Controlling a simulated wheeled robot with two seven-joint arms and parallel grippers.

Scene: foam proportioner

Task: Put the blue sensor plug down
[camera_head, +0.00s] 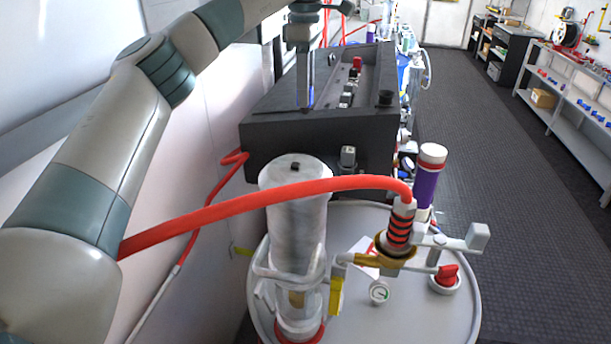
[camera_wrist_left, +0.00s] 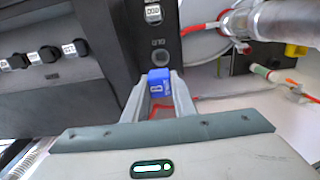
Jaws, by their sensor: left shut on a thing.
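The blue sensor plug (camera_wrist_left: 159,83) sits between the fingertips of my left gripper (camera_wrist_left: 159,92) in the left wrist view. The fingers are shut on it. In the head view my left gripper (camera_head: 306,98) points down over the top of the black box (camera_head: 310,135), and only a sliver of blue shows at its tips. In the left wrist view a round empty-looking socket (camera_wrist_left: 161,60) in the dark panel lies just beyond the plug. I cannot tell whether the plug touches the panel. My right gripper is not in view.
Other labelled plugs (camera_wrist_left: 75,48) stand in a row on the box. The dark floor (camera_head: 490,170) at right is clear.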

